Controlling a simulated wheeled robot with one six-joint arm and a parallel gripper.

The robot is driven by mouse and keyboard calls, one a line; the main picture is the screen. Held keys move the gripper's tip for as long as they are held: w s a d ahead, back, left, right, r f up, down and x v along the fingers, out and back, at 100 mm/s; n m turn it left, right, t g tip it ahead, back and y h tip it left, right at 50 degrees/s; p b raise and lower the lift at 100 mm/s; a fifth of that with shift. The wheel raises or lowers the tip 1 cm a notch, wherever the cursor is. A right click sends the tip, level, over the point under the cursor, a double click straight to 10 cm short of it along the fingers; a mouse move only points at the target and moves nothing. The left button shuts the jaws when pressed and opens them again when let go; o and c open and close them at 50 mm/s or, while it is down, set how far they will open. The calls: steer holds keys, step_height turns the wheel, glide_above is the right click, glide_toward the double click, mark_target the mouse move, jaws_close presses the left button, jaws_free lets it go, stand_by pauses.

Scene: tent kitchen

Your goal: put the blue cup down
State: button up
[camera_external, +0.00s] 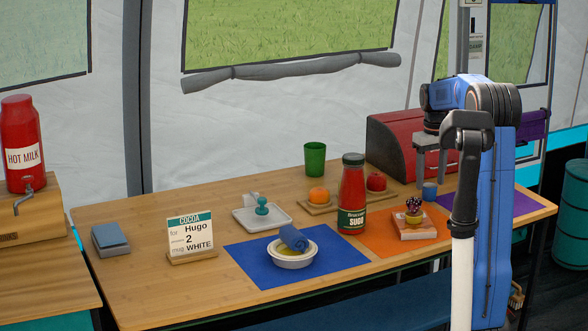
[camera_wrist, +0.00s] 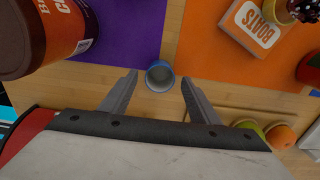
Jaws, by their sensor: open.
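The small blue cup (camera_external: 429,191) stands upright on the table at the right, beside the purple mat (camera_external: 497,204). In the wrist view the cup (camera_wrist: 160,76) shows its open, empty-looking mouth. It sits at the wood strip between the purple mat (camera_wrist: 115,30) and the orange mat (camera_wrist: 198,45). My gripper (camera_external: 430,179) points down just over the cup. In the wrist view its two fingers (camera_wrist: 159,81) are spread, one on each side of the cup, with visible gaps. The cup's base is partly hidden.
A red bread box (camera_external: 395,145) stands behind. An apple (camera_external: 376,181) and a sauce bottle (camera_external: 352,195) are to the left. A box (camera_wrist: 258,25) lies on the orange mat; a large brown jar (camera_wrist: 45,38) stands close on the purple side.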

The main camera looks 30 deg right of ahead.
step_height(320, 180, up, 9)
stand_by(0.3)
steer(key=s+a+t, duration=0.2)
steer(key=s+a, duration=1.2)
steer(key=s, duration=0.1)
steer(key=s+a+f+t, duration=0.1)
steer(key=s+a+f, duration=0.3)
steer(key=s, duration=0.5)
steer(key=s+a+f+t, duration=0.1)
steer(key=s+a+f, duration=0.3)
steer(key=s+f, duration=0.4)
steer(key=shift+s+f+t, duration=0.2)
steer(key=shift+s+t, duration=0.2)
steer(key=shift+s, duration=0.1)
